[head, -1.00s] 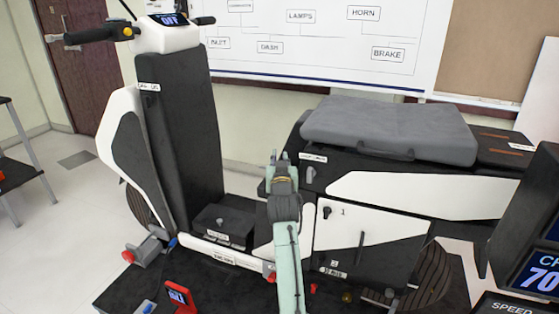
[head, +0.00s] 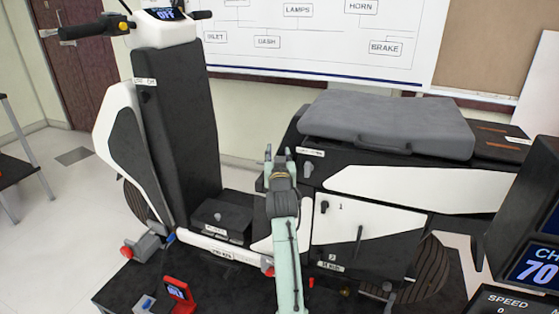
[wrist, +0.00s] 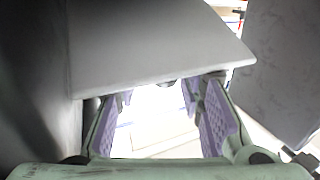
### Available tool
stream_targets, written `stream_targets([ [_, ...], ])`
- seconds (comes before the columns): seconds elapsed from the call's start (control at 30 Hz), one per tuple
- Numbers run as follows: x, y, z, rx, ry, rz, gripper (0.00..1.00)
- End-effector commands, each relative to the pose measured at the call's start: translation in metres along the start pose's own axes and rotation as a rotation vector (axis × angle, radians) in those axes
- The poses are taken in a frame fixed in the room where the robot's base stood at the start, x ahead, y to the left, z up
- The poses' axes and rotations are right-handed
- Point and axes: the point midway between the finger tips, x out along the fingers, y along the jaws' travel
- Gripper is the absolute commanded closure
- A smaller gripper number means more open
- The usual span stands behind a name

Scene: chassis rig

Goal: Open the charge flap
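My gripper (head: 278,152) is raised in front of the scooter (head: 180,130), pointing away from me, just left of the seat. In the wrist view my gripper (wrist: 165,105) has its two purple-padded fingers spread apart, with nothing between them. A smooth grey surface (wrist: 150,45) fills the upper part of that view, above and beyond the fingers; I cannot tell which part it is. I cannot tell which panel is the charge flap. A small labelled area with a grey knob (head: 308,170) lies just right of the gripper. A white side panel (head: 365,225) has a dark knob and a handle.
The grey seat (head: 385,125) is to the right of the gripper. A black box (head: 220,220) sits on the footboard. A display screen (head: 540,260) stands at the right edge. A small red-framed device (head: 178,290) is at the lower left. The whiteboard (head: 320,45) is behind.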

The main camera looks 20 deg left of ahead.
Motion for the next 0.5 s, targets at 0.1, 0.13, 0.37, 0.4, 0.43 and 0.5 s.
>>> stream_targets([
  [0.1,-0.015,0.0,0.001,0.0,0.0,0.0,0.65],
  [0.13,-0.021,0.0,0.001,0.0,0.0,0.0,0.65],
  [0.37,-0.071,0.001,0.001,0.001,0.0,0.001,0.65],
  [0.4,-0.079,0.001,0.001,0.001,0.0,0.001,0.65],
  [0.43,-0.085,0.001,0.001,0.001,-0.001,0.001,0.65],
  [0.5,-0.096,0.001,0.001,0.001,0.0,0.001,0.65],
])
